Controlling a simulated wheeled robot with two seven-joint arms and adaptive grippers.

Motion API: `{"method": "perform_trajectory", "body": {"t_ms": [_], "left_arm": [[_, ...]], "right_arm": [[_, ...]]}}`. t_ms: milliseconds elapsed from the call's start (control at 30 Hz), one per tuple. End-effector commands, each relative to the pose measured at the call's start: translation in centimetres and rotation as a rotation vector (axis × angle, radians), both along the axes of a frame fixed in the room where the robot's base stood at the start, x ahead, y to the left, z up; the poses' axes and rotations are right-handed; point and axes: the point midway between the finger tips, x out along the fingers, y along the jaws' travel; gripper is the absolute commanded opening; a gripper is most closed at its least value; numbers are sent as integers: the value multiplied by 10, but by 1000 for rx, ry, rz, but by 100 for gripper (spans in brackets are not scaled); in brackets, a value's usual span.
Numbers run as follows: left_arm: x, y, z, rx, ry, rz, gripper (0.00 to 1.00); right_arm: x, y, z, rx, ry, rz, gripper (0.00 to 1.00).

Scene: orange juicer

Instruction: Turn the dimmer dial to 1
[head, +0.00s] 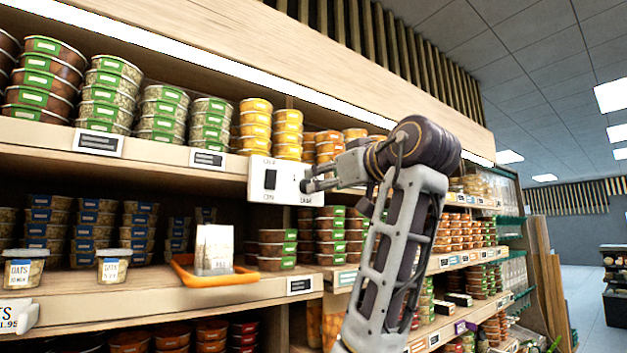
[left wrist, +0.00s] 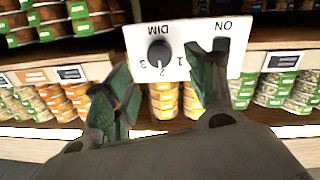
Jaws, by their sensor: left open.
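A white control panel (head: 261,187) is mounted on the shelf front, with a black rocker switch (head: 270,179) between OFF and ON marks. The panel is upside down in the left wrist view (left wrist: 135,42), where the dark round dimmer dial (left wrist: 159,53) shows with the marks DIM, 1, 2 and 3. I cannot tell exactly where its pointer stands. My left gripper (head: 308,184) is in front of the panel's right part and hides the dial in the head view. In the left wrist view its fingers (left wrist: 168,66) are open, one on each side of the dial. Contact with it cannot be told.
Shelves with stacked food tubs surround the panel. An orange tray (head: 215,280) with a white packet (head: 214,248) sits on the shelf below. Oats tubs (head: 112,266) stand at the left. The aisle at the far right is clear.

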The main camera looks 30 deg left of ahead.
Motion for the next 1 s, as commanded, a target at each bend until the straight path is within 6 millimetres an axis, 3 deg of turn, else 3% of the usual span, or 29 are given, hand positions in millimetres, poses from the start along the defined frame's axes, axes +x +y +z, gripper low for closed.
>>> {"method": "perform_trajectory", "body": {"t_ms": [300,500,900,1000], "left_arm": [[18,38,1,-1,2,3,56],[25,51,1,1,1,2,56],[27,55,0,0,1,0,56],[27,55,0,0,1,0,44]], "right_arm": [[0,2,14,2,0,-1,0],[0,2,17,2,0,-1,0],[0,2,18,2,0,-1,0],[0,2,18,2,0,-1,0]]}}
